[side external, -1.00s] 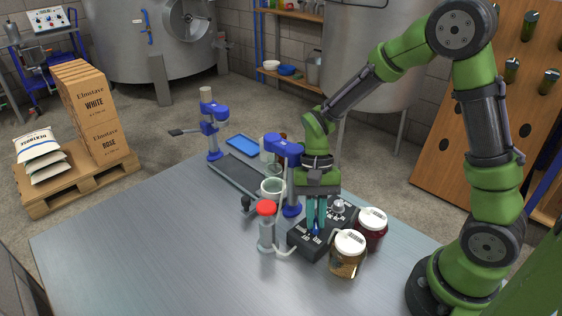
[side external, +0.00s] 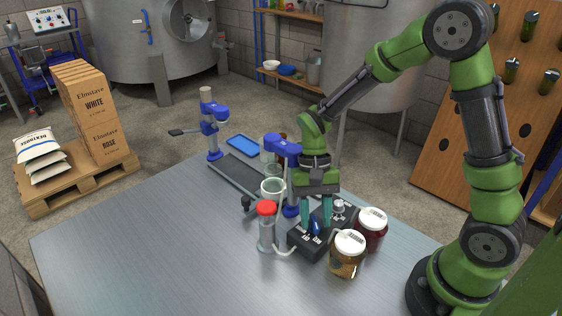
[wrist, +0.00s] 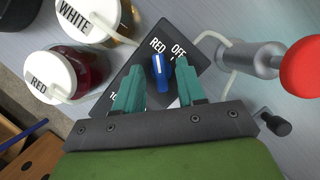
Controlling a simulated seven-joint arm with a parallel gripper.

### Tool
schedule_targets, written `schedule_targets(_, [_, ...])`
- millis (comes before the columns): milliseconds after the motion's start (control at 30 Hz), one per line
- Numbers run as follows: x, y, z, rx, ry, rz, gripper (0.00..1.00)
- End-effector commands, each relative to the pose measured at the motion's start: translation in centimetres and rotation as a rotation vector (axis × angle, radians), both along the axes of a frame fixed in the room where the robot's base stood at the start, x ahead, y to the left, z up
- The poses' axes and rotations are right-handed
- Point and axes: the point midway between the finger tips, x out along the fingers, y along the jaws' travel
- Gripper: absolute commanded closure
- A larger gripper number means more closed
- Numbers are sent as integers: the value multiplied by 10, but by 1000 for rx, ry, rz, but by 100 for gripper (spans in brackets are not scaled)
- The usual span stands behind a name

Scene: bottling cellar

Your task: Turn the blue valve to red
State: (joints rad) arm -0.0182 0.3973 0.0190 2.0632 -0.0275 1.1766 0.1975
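The blue valve (side external: 315,229) is a knob on a black control box (side external: 299,240) on the metal table. In the wrist view, the blue valve (wrist: 158,70) has its upper end close to the RED label (wrist: 157,45). The OFF label (wrist: 179,48) is just right of it. My gripper (side external: 316,224) points down at the box with its teal fingers spread. In the wrist view, my gripper (wrist: 159,75) has one finger on each side of the valve, with gaps between. Part of the label lettering is hidden behind the fingers.
The white-lidded jars marked WHITE (wrist: 88,20) and RED (wrist: 58,75) stand close beside the box. A red-capped clear cylinder (side external: 266,232) with a hose is at its left. A blue-headed stand (side external: 283,148) rises close behind. The table's front left (side external: 150,255) is clear.

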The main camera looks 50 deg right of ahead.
Motion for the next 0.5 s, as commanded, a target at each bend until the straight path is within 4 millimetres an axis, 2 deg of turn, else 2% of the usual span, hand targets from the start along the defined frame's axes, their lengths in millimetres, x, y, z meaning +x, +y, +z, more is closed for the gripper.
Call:
schedule_targets(267, [0,0,2,0,-1,0,61])
schedule_targets(367, [1,0,12,0,-3,-1,61])
schedule_targets(500, [1,0,39,1,-7,-1,61])
